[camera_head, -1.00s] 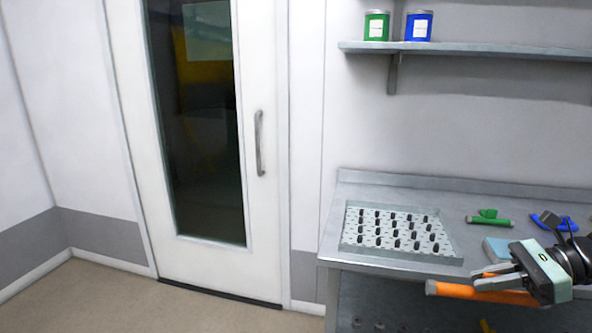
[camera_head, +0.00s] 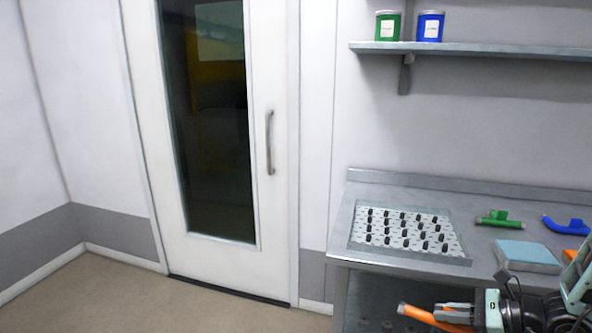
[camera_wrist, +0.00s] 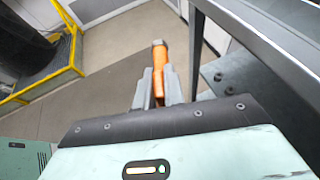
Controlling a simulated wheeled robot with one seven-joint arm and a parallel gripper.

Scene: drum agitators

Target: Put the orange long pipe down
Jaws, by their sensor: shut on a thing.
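My gripper (camera_head: 455,311) is at the lower right of the head view, in front of the table's front edge and lower than its top. It is shut on the orange long pipe (camera_head: 418,314), whose end sticks out past the fingers to the left. In the wrist view the pipe (camera_wrist: 159,58) stands out between the fingertips (camera_wrist: 157,85), over the floor beside the table.
The metal table (camera_head: 338,240) holds a pegged tray (camera_head: 455,257), a green part (camera_head: 498,219), a blue part (camera_head: 562,224) and a light-blue block (camera_head: 527,256). An orange thing (camera_head: 577,256) lies by the block. A yellow rail (camera_wrist: 40,87) shows in the wrist view.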

